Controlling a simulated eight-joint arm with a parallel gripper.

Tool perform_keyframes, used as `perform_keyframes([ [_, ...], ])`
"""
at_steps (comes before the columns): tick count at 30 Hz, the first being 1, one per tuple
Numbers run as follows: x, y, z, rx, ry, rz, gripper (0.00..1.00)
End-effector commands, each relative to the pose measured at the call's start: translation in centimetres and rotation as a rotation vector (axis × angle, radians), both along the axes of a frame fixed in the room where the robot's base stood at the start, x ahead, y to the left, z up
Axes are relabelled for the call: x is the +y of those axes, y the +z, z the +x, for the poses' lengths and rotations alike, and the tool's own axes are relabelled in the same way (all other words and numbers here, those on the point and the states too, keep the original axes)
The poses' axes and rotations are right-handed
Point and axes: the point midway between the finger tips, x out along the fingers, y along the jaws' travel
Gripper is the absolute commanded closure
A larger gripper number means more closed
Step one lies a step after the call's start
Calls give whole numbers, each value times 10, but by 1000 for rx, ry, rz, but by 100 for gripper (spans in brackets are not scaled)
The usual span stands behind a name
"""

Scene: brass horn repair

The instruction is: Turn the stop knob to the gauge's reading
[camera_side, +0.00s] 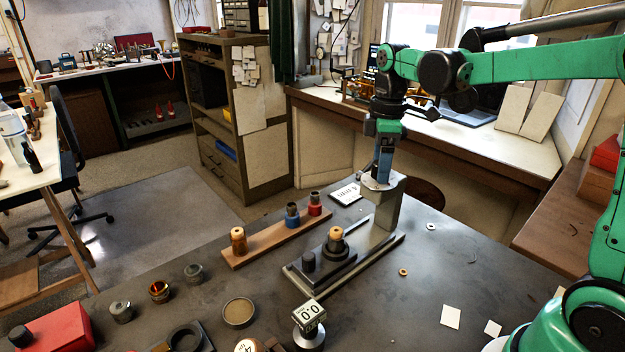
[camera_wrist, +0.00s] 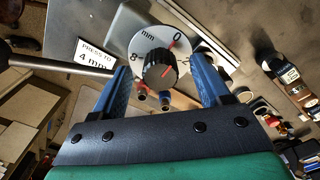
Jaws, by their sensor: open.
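The stop knob (camera_wrist: 160,70) is black and ribbed with a red pointer line, on a white dial (camera_wrist: 146,38) marked 0, 2, 8 and mm. Its red line slants toward the upper right, roughly toward the 0 side. My gripper (camera_wrist: 160,64) is open, with one blue finger on each side of the knob; contact cannot be told. In the side view my gripper (camera_side: 383,165) points down over the press head (camera_side: 378,183), and the knob is hidden. A boxy gauge (camera_side: 310,314) reads 0.0. A card (camera_wrist: 95,55) says "PRESS TO 4 mm".
The press base (camera_side: 355,268) holds a cork-coloured cylinder (camera_side: 337,241). A wooden strip (camera_side: 275,240) with several small parts lies to its left. Small cups, a round tin (camera_side: 239,312) and a red box (camera_side: 58,330) sit in front. The right of the table is mostly clear.

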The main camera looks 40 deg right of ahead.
Motion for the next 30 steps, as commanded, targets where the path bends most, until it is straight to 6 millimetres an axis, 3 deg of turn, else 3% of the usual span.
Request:
perform_keyframes([
  [10, 0, -5, 0, -1, -1, -1, 30],
  [15, 0, -5, 0, -1, -1, -1, 79],
  [18, 0, -5, 0, -1, -1, -1, 100],
  [30, 0, -5, 0, -1, -68, -1, 100],
])
